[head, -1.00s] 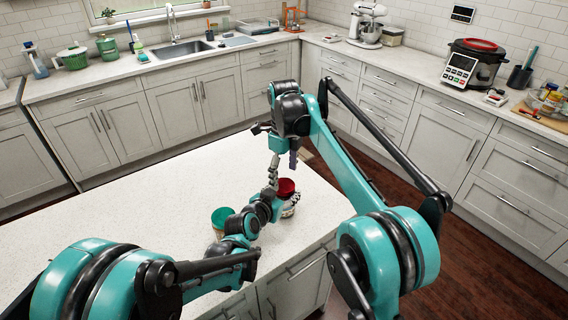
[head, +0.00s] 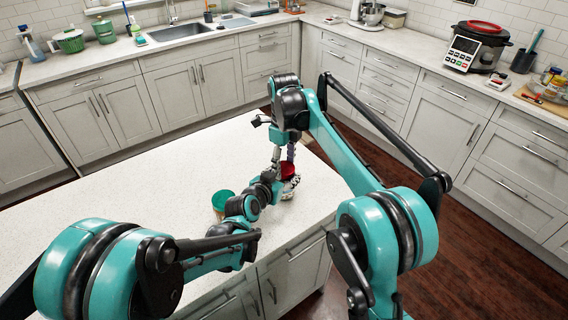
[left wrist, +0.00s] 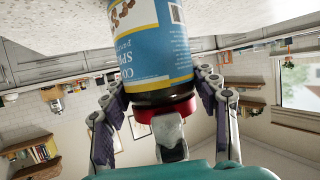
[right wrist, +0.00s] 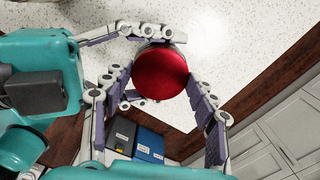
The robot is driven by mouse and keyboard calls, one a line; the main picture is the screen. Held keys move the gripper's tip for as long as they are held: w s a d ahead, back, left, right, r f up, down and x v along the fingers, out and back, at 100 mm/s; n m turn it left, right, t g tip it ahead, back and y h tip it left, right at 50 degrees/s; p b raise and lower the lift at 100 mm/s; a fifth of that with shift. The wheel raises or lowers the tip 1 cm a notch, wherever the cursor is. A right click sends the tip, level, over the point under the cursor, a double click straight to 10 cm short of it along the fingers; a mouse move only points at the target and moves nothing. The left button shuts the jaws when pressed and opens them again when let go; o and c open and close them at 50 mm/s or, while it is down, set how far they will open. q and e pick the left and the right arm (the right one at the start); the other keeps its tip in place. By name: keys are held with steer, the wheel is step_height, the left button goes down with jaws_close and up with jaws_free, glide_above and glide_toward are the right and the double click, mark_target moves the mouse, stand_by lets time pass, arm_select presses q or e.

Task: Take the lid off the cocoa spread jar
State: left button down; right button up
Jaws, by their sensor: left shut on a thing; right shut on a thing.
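The cocoa spread jar (head: 289,189) stands upright on the island, partly hidden behind my left arm. Its blue label (left wrist: 155,45) shows upside down in the left wrist view. Its red lid (right wrist: 161,75) sits on its top; it also shows in the head view (head: 289,171). My left gripper (left wrist: 165,82) is shut on the jar, one finger on each side just below the lid. My right gripper (right wrist: 160,78) has come down from above and is shut on the lid, a purple-padded finger at each side.
A container with a green lid (head: 223,196) stands on the island (head: 120,225), left of the jar by my left arm. The island's right edge is close to the jar. The island's left part is bare.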

steer(key=n, duration=0.6)
steer(key=shift+n, duration=0.3)
steer(key=o, duration=1.3)
steer(key=shift+r, duration=0.1)
